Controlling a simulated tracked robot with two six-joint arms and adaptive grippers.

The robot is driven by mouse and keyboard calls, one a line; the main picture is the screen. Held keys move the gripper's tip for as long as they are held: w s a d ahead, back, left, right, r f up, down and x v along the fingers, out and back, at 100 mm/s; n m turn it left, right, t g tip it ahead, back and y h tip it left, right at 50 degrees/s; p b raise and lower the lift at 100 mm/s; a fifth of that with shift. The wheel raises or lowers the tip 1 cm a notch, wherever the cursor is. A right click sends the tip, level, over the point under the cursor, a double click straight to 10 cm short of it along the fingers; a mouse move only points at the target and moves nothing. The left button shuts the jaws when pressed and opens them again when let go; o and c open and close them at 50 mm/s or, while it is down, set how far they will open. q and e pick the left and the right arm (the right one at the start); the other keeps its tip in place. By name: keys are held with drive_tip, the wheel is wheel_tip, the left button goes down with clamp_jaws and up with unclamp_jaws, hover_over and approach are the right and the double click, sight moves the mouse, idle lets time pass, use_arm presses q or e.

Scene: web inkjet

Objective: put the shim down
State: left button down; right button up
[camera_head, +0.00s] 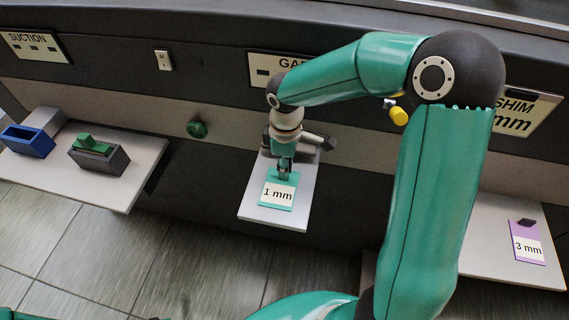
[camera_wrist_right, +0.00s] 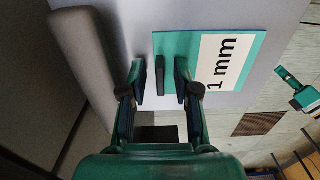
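The 1 mm shim (camera_head: 277,194) is a flat teal plate with a white "1 mm" label. It lies on the narrow pale shelf (camera_head: 262,212) in the middle of the head view. In the right wrist view the shim (camera_wrist_right: 250,48) has a dark upright tab (camera_wrist_right: 160,76). My right gripper (camera_head: 284,173) is low over the shim's back end. In the wrist view my right gripper (camera_wrist_right: 159,84) has its fingers on either side of the tab, with a gap showing, so it looks open. I cannot make out my left gripper.
A grey bar-like part (camera_head: 313,140) lies at the back of the narrow shelf. A purple 3 mm shim (camera_head: 527,246) lies on the right shelf. The left shelf (camera_head: 105,190) carries a blue block (camera_head: 27,141) and a dark block with a green top (camera_head: 98,158).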

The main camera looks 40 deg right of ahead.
drive_tip(key=shift+r, duration=0.2)
wheel_tip(320, 180, up, 12)
drive_tip(key=shift+p, duration=0.3)
idle(0.3)
idle(0.3)
